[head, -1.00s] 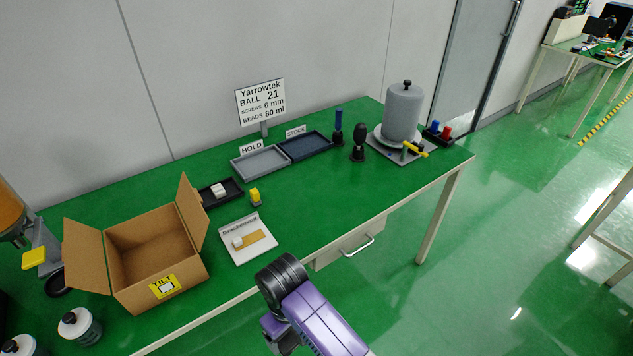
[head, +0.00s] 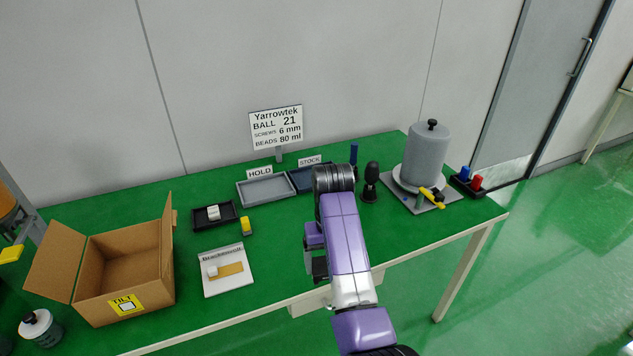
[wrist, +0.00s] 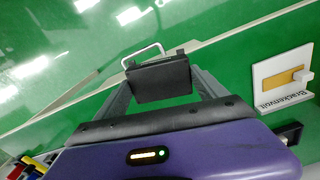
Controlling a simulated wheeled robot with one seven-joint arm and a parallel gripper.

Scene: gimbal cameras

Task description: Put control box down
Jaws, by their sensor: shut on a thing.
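The control box appears to be the small black box (wrist: 158,79) between my two fingers in the wrist view. My gripper (wrist: 162,85) is shut on it, with a finger at each side. In the head view my gripper (head: 319,268) hangs near the table's front edge, right of the white Brackenvolt board. My purple arm hides most of it there, and the box cannot be made out clearly. I cannot tell how high the box is above the table.
The Brackenvolt board (head: 226,270), yellow block (head: 246,226), black tray (head: 230,222) and open carton (head: 125,295) lie left. The grey HOLD tray (head: 265,202) and dark STOCK tray (head: 301,184) are behind. The grey canister (head: 427,157) stands right. Green table (head: 410,245) shows bare right of my arm.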

